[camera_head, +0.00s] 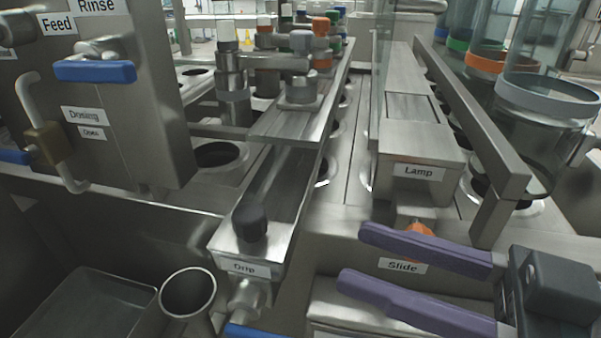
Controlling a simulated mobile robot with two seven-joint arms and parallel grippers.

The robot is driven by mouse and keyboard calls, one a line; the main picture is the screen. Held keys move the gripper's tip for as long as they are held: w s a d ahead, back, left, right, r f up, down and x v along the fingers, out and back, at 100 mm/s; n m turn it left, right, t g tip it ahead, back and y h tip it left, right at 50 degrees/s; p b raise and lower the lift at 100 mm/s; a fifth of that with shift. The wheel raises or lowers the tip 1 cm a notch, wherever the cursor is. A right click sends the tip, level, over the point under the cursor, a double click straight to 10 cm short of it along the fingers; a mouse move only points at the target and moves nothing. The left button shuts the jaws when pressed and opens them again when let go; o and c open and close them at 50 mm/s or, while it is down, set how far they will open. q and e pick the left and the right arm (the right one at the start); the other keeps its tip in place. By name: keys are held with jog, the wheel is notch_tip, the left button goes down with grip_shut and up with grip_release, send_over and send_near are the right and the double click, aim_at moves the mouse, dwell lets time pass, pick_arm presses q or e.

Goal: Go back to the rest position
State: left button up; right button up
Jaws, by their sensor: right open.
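My right gripper (385,270) comes in from the lower right with two long purple fingers, spread apart and empty. Its fingers are over the front panel, around the "Slide" label (402,266). An orange part (418,229) shows just behind the upper finger and is partly covered by it. The box labelled "Lamp" (418,160) stands behind the gripper. My left gripper is not in the view.
The "Drip" trough (245,262) with a black knob (250,221) is left of the gripper. An open metal cup (188,292) and a grey tray (88,312) are at the lower left. A cabinet with a blue handle (95,71) and clear cylinders (543,115) stand behind.

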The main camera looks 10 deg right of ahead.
jog(key=shift+s+d, duration=0.3)
jog(key=shift+d, duration=0.1)
jog(key=w+a+r+m+t+h+p, duration=0.1)
jog(key=w+a+r+m+h+p, duration=0.1)
jog(key=a+h+p, duration=0.2)
jog(key=s+d+r+m+g+h+p, duration=0.4)
jog(key=s+d+m+g+h+p, duration=0.35)
jog(key=s+d+h+p, duration=0.45)
notch_tip(320, 180, up, 36)
jog(key=s+y+p, duration=0.1)
jog(key=p, duration=3.2)
jog(key=shift+d+f, duration=0.25)
